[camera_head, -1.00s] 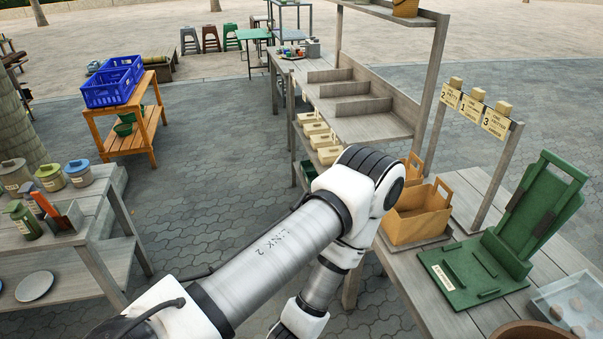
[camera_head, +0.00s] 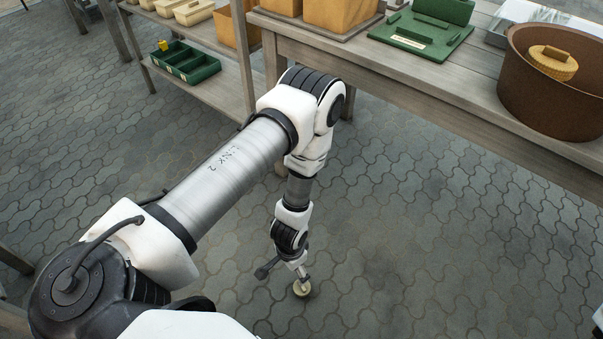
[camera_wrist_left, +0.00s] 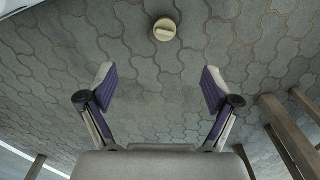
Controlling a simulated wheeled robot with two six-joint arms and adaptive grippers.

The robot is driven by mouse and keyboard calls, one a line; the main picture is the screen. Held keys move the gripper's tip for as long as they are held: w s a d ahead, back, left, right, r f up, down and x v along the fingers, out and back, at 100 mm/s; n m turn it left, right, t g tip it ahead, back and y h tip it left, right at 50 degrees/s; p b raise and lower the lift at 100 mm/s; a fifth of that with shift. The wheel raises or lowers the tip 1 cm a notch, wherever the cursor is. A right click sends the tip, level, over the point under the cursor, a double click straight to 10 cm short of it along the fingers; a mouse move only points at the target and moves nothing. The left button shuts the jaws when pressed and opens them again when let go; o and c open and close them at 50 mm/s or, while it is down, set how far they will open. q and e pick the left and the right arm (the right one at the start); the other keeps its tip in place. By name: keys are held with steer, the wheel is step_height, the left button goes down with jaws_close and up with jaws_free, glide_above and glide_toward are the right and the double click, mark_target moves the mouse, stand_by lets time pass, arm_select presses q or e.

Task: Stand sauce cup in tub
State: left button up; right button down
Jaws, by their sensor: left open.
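My left gripper (camera_head: 299,272) hangs low over the paving in the head view. In the left wrist view my left gripper (camera_wrist_left: 157,80) is open, with nothing between its fingers. A small round cream thing (camera_wrist_left: 164,30) with a raised bar on top lies on the paving beyond the fingertips. It also shows just below the gripper in the head view (camera_head: 302,289); it may be the sauce cup, but I cannot be sure. A brown round tub (camera_head: 540,105) stands on the table at right, with a woven yellow piece (camera_head: 553,62) inside. My right gripper is not in view.
The grey wooden table (camera_head: 440,80) runs along the back right. A green stand (camera_head: 420,35) is on it, left of the tub. A green compartment tray (camera_head: 185,65) sits on a low shelf at upper left.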

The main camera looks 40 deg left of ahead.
mark_target(303, 287)
arm_select(q)
steer(key=shift+m, duration=0.9)
steer(key=w+f+b, duration=0.2)
steer(key=f+b, duration=0.3)
steer(key=f, duration=0.2)
steer(key=w+f+b, duration=0.2)
steer(key=f+b, duration=0.3)
steer(key=f, duration=0.3)
steer(key=w+f+b, duration=0.1)
steer(key=f+b, duration=0.4)
steer(key=f, duration=0.3)
steer(key=shift+w+a, duration=0.1)
steer(key=shift+w, duration=0.3)
step_height(303, 287, down, 7)
steer(key=b, duration=0.5)
steer(key=shift+s, duration=0.1)
steer(key=shift+r, duration=0.2)
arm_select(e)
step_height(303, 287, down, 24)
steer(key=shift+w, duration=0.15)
